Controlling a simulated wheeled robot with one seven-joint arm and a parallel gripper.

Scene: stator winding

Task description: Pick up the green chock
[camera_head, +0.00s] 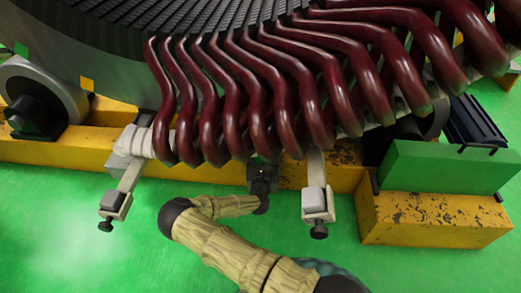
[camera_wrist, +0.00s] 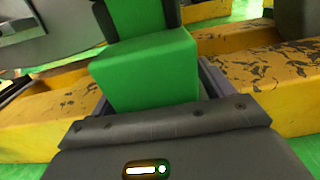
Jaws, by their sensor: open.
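The green chock (camera_wrist: 145,70) fills the middle of the wrist view, standing at the yellow beam. My gripper (camera_wrist: 138,18) is at the chock, with its dark fingertips on either side of the chock's upper part. The jaws are open, and I cannot tell whether either finger touches the chock. In the head view my gripper (camera_head: 262,178) is low in front of the yellow beam, under the dark red coils. The chock in front of it is not visible there, hidden by the gripper and coils.
Dark red coils (camera_head: 265,95) hang close above my gripper. A yellow beam (camera_head: 65,150) runs behind it. Pale brackets stand left (camera_head: 118,200) and right (camera_head: 315,195) of my arm. Another green block (camera_head: 445,168) sits on yellow at right. Green floor in front is open.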

